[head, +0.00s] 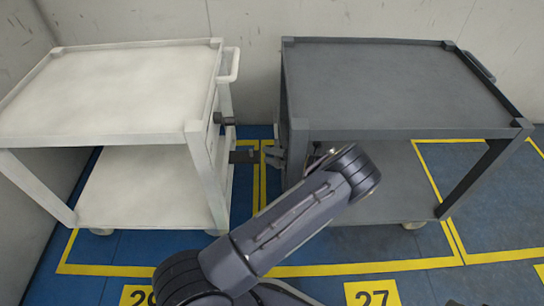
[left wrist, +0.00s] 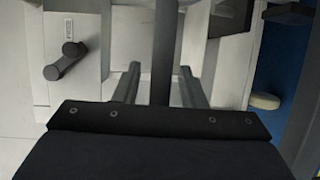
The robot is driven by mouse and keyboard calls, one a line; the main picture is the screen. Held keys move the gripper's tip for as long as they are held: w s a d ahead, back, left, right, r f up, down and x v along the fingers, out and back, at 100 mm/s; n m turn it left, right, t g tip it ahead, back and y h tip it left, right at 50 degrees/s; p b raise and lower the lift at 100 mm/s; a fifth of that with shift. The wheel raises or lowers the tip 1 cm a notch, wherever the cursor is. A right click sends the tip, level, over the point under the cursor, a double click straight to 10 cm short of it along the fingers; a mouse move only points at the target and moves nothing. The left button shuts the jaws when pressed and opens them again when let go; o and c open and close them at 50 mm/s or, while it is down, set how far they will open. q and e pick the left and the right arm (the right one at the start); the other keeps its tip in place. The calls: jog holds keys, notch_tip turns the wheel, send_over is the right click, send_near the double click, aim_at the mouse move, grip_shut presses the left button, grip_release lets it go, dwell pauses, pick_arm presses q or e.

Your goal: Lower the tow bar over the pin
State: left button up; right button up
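A light cart (head: 110,90) stands at left and a dark grey cart (head: 400,85) at right, with a narrow gap between them. My left gripper (head: 273,156) is in that gap, partly hidden by my forearm. In the left wrist view, a dark bar, apparently the tow bar (left wrist: 165,45), runs between the fingers of my left gripper (left wrist: 159,70). The fingers stand apart, with visible space beside the bar. A dark block (head: 243,156) sits on the light cart's side facing the gap. I cannot make out the pin. My right gripper is not in view.
A dark crank-like handle (left wrist: 65,60) is on the light cart's end, also seen in the head view (head: 224,119). A caster wheel (left wrist: 264,101) shows at right in the wrist view. Yellow lines mark the blue floor (head: 330,290). Walls stand close behind.

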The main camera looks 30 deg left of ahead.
pick_arm(q)
grip_shut()
jog(key=s+a+f, duration=0.1)
jog(key=a+h+b, duration=0.1)
jog(key=shift+s+a+f, duration=0.4)
